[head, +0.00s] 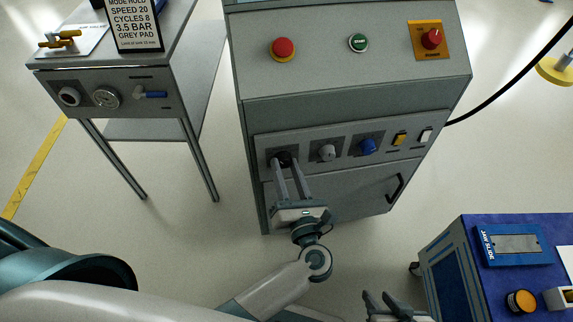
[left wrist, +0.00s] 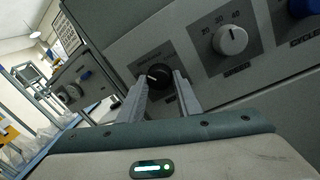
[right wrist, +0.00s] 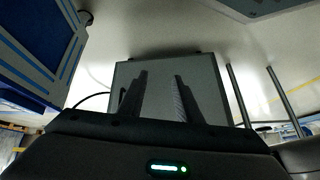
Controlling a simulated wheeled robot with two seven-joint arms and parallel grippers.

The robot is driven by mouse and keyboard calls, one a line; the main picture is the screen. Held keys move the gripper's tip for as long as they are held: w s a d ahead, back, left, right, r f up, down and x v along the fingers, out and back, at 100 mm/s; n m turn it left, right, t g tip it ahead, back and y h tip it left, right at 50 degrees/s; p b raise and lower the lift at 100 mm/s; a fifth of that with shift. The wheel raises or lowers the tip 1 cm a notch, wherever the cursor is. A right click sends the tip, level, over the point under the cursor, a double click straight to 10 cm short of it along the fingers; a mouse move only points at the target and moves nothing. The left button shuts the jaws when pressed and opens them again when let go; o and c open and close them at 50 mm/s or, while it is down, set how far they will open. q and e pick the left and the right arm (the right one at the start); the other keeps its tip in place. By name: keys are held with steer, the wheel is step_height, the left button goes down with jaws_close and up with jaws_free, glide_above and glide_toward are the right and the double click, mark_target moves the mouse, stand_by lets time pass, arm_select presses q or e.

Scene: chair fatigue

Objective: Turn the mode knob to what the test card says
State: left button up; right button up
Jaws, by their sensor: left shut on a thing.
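The black mode knob (head: 284,158) is at the left end of the machine's lower front panel. In the left wrist view the black knob (left wrist: 158,75) shows a white pointer mark; its dial lettering is too small to read. My left gripper (head: 286,165) is shut on this knob, one finger on each side. My right gripper (head: 388,302) is open and empty, low in front of the machine.
Right of the mode knob are a grey knob (head: 327,152), a blue knob (head: 367,146), and yellow and white switches. A red stop button (head: 283,49) and green start button (head: 358,43) sit above. A blue cart (head: 462,262) stands at lower right.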

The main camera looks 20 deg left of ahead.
arm_select(q)
steer(key=m+p, duration=0.4)
steer(key=m, duration=0.2)
steer(key=shift+r+m+t+p, duration=0.1)
steer(key=shift+m+t+p, duration=0.2)
steer(key=shift+m+p, duration=0.1)
arm_select(e)
steer(key=s+d+g+h, duration=0.2)
steer(key=s+d+g, duration=0.2)
steer(key=d, duration=0.2)
arm_select(q)
steer(key=m+p, duration=0.3)
steer(key=m, duration=0.1)
steer(key=shift+a+h, duration=0.1)
steer(key=shift+h, duration=0.2)
steer(key=shift+m, duration=0.3)
arm_select(e)
steer(key=s+x, duration=0.1)
steer(key=x, duration=0.9)
steer(key=shift+d+f, duration=0.4)
steer(key=shift+s, duration=0.1)
arm_select(q)
steer(key=o, duration=1)
steer(key=shift+o, duration=0.2)
